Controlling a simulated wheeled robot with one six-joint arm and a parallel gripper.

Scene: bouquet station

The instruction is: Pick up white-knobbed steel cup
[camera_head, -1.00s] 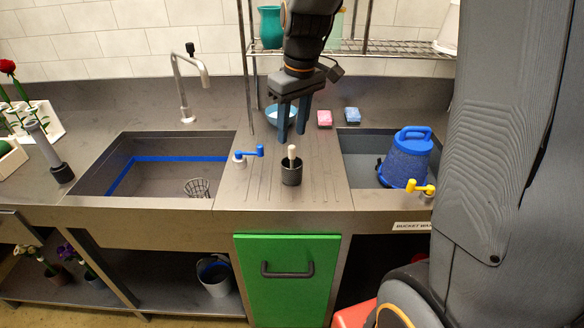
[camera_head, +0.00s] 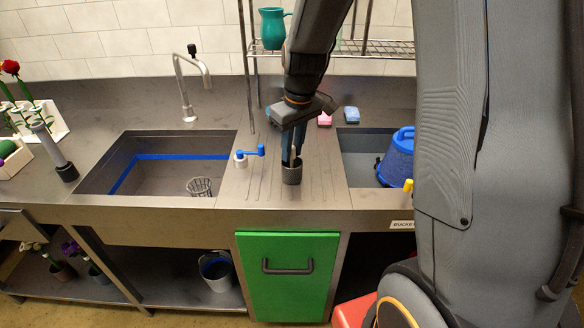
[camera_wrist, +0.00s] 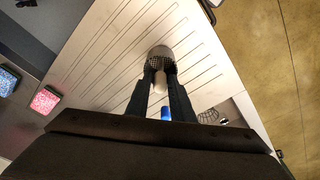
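The small dark steel cup (camera_head: 291,174) stands upright on the ribbed drainboard between the two sinks. In the wrist view, the cup's grey mesh-like body (camera_wrist: 161,58) shows, with its white knob (camera_wrist: 160,82) pointing toward the camera. My gripper (camera_head: 292,161) points down over the cup, with its dark fingers low at the cup's mouth. In the wrist view, my gripper (camera_wrist: 161,73) has one finger on each side of the knob. The fingers look parted, and contact with the knob cannot be made out. The fingers hide the knob in the head view.
The left sink (camera_head: 165,165) holds a wire basket; the right sink holds a blue bucket (camera_head: 397,160). Pink (camera_head: 324,119) and blue (camera_head: 351,114) sponges lie behind. A wire shelf with a teal jug (camera_head: 272,28) is above.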

